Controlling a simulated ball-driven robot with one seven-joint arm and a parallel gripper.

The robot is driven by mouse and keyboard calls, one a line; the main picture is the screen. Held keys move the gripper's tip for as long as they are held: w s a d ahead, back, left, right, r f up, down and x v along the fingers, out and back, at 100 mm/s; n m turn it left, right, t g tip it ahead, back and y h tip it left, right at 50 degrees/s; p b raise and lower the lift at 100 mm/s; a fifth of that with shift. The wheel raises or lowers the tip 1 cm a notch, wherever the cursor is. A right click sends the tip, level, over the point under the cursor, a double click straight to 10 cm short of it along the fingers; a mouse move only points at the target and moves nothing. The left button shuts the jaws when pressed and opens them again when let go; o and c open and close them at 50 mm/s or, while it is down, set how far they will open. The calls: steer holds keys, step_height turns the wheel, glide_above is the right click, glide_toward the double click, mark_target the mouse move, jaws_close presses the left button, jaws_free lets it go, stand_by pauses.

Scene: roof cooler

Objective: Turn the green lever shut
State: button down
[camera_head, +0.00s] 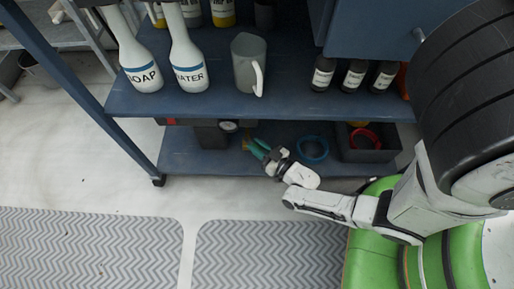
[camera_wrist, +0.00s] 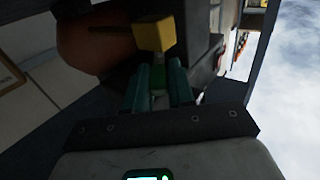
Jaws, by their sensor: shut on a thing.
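The green lever (camera_wrist: 159,88) shows in the wrist view as a small green piece between the two teal fingers of my gripper (camera_wrist: 160,78). My gripper is shut on it. A yellow block (camera_wrist: 153,37) sits just beyond the lever, next to a rounded brown body (camera_wrist: 92,42). In the head view my gripper (camera_head: 256,149) reaches low onto the bottom shelf, and its fingers hide the lever there. A small brass-coloured fitting (camera_head: 247,144) shows at the fingertips, beside a dark unit with a round gauge (camera_head: 228,126). How far the lever is turned is hard to tell.
The blue upper shelf (camera_head: 295,104) overhangs my gripper and carries bottles and a grey jug (camera_head: 248,65). On the bottom shelf (camera_head: 190,160), a blue ring (camera_head: 312,149) and a dark bin (camera_head: 368,154) stand right of my gripper. Patterned mats (camera_head: 90,245) cover the floor in front.

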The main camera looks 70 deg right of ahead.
stand_by(0.4)
steer(key=c, duration=1)
jaws_free()
steer(key=shift+c, duration=0.2)
